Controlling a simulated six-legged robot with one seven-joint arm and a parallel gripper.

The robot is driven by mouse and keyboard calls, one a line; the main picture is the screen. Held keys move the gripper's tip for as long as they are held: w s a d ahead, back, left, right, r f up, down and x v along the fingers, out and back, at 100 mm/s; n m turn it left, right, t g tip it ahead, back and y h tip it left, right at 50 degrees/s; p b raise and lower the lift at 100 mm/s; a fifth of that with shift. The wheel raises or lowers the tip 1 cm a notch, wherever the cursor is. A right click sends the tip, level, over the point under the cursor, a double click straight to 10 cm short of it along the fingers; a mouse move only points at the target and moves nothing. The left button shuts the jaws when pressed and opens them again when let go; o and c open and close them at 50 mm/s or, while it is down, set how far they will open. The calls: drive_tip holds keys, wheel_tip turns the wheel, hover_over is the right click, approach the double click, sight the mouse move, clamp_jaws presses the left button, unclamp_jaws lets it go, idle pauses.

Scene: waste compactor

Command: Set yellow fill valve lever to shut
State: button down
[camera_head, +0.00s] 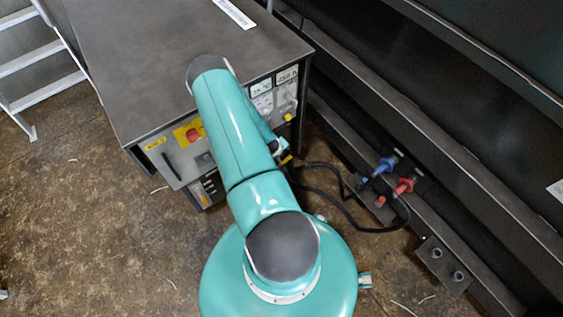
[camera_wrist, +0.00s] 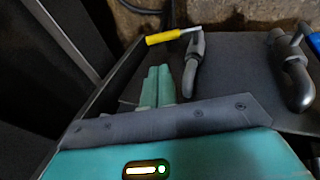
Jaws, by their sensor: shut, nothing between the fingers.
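In the wrist view, the yellow lever (camera_wrist: 164,37) sticks out to the left from the top of a grey valve pipe (camera_wrist: 194,66). It lies nearly level, its right end slightly higher. My gripper (camera_wrist: 157,69) has its two teal fingers together, with nothing between them. The fingertips appear just below the lever in the picture and left of the pipe; I cannot tell whether they touch either. In the head view, my arm hides most of this area. A small yellow patch shows beside the arm there, but I cannot tell if it is the lever.
A second grey pipe (camera_wrist: 291,75) with a blue handle (camera_wrist: 314,41) stands to the right in the wrist view. In the head view, a grey cabinet (camera_head: 160,60) carries a red button (camera_head: 193,134). Blue (camera_head: 383,166) and red (camera_head: 397,192) connectors with black cables sit right.

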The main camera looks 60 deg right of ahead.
sight(286, 160)
drive_tip(key=x, duration=1.3)
drive_tip(key=shift+d+f, duration=0.25)
drive_tip(key=shift+s+a+f, duration=0.1)
drive_tip(key=shift+s, duration=0.05)
